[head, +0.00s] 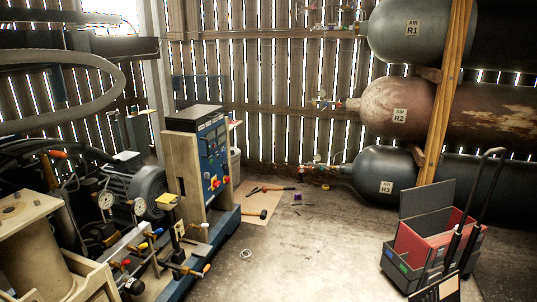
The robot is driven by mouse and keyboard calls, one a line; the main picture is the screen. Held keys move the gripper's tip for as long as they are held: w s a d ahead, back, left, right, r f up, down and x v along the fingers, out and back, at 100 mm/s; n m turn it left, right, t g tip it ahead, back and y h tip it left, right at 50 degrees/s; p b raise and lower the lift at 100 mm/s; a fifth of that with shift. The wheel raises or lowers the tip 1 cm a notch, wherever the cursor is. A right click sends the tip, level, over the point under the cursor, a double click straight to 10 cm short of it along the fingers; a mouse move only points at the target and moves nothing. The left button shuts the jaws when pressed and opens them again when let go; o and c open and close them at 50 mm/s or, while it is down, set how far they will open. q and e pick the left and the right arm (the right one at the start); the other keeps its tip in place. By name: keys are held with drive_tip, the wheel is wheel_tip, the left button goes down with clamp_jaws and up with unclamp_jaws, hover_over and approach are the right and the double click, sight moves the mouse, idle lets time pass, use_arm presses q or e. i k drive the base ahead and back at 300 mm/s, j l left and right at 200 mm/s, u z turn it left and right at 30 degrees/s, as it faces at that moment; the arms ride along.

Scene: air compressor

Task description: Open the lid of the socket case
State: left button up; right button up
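I cannot pick out the socket case for certain in the head view. A dark grey wheeled tool box (403,271) stands on the floor at the lower right, with a red inside (412,243) and a grey panel (424,201) raised behind it. A small dark item (437,291) with light markings lies at the bottom edge in front of the box, cut off by the frame; I cannot tell what it is. Neither of my grippers shows.
A compressor with a blue control panel (214,155) fills the left side. Large air tanks (386,180) are stacked at the right back. A brown sheet (262,201) with hammers lies on the floor. The floor between machine and tool box is mostly clear.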

sight(199, 113)
drive_tip(key=i+j+u, duration=0.15)
drive_tip(key=i+u, duration=0.15)
drive_tip(key=i, duration=0.45)
drive_tip(key=i+u, duration=0.25)
drive_tip(key=i, duration=0.5)
